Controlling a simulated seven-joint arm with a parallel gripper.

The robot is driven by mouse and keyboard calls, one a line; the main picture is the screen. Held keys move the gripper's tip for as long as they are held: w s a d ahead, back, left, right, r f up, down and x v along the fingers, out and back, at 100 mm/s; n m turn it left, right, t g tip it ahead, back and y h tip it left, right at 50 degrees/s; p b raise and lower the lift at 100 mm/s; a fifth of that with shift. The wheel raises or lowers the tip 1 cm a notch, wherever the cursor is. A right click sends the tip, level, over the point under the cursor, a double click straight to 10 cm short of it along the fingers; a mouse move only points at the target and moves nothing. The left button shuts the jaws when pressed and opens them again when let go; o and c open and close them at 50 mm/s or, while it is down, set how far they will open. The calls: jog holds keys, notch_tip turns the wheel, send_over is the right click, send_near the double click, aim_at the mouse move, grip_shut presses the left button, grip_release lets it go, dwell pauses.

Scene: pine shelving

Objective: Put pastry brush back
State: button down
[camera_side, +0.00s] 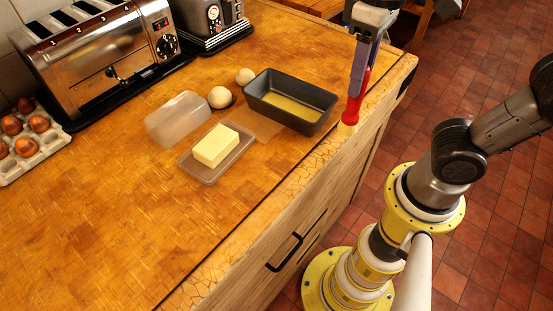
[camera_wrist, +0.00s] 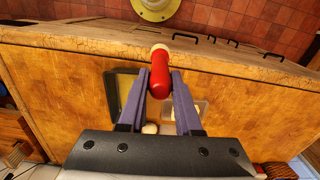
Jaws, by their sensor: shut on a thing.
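The pastry brush has a red handle (camera_side: 357,97) and pale bristles (camera_side: 347,128); it hangs nearly upright, bristles down. My gripper (camera_side: 361,75) is shut on the upper part of the handle. The brush is by the counter's front edge, just right of a dark loaf tin (camera_side: 257,97) with a yellow inside bottom. I cannot tell whether the bristles touch the counter. In the wrist view my gripper's purple fingers (camera_wrist: 160,80) flank the red handle, and the pale bristles (camera_wrist: 160,48) show beyond it.
A butter block (camera_side: 214,147) sits on a dish (camera_side: 193,168) beside its clear lid (camera_side: 178,118). A toaster (camera_side: 105,55), another chrome appliance (camera_side: 212,20) and an egg tray (camera_side: 30,165) stand farther back. The counter's near left is clear.

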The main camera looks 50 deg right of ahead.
jog(key=w+a+f+n, duration=0.1)
jog(key=w+a+f, duration=0.6)
jog(key=w+f, duration=0.4)
jog(key=shift+f, duration=0.6)
jog(key=shift+w+f, duration=0.1)
jog(key=shift+f, duration=0.1)
jog(key=c, duration=0.6)
grip_release()
jog(key=shift+r, duration=0.1)
